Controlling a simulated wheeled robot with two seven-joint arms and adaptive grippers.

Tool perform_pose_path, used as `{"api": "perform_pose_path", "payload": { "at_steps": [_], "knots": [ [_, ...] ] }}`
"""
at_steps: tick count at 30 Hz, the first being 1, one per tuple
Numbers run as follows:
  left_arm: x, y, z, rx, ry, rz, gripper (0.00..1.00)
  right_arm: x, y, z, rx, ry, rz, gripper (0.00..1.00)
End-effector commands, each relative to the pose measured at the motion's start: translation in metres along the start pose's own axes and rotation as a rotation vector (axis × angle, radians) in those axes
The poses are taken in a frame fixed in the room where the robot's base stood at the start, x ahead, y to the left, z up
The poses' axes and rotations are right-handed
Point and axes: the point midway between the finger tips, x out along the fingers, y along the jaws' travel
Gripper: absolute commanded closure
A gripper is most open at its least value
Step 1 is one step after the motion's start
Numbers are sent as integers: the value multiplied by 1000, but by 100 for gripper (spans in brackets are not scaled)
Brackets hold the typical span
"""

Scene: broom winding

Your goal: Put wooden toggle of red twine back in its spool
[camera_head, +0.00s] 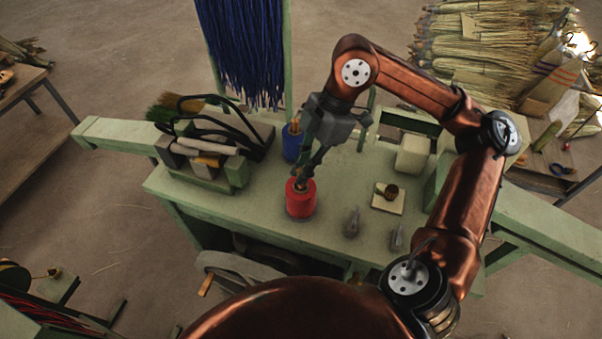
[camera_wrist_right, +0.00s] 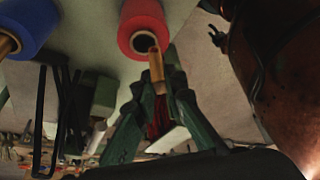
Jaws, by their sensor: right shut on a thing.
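The red twine spool (camera_head: 300,203) stands upright on the green bench, and its red side and dark centre hole show in the wrist view (camera_wrist_right: 138,14). My right gripper (camera_head: 304,172) is above the spool top, fingers pointing down. In the wrist view my right gripper (camera_wrist_right: 158,88) is shut on the wooden toggle (camera_wrist_right: 156,68), whose free end points at the spool's hole. The toggle's end overlaps the hole's edge in that view; I cannot tell whether it is inside. Some red twine (camera_wrist_right: 158,118) shows between the fingers. My left gripper is not in view.
A blue spool (camera_head: 291,145) with its own wooden toggle stands just behind the red one. A rack of tools (camera_head: 205,165) is to the left. Grey metal pieces (camera_head: 351,224) and a small board (camera_head: 388,204) lie to the right. Blue strands (camera_head: 240,45) hang behind.

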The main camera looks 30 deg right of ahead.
Motion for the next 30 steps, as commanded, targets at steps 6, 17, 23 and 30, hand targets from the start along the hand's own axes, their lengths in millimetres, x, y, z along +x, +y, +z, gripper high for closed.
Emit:
{"api": "perform_pose_path", "payload": {
  "at_steps": [6,17,23,30],
  "knots": [
    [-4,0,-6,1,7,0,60,12,11,8,1,2,-3,100],
    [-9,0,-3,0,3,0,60,44,15,23,-1,1,0,100],
    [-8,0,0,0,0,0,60,44,15,23,-1,1,0,100],
    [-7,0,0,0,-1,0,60,45,15,23,-1,1,0,79]
  ]
}}
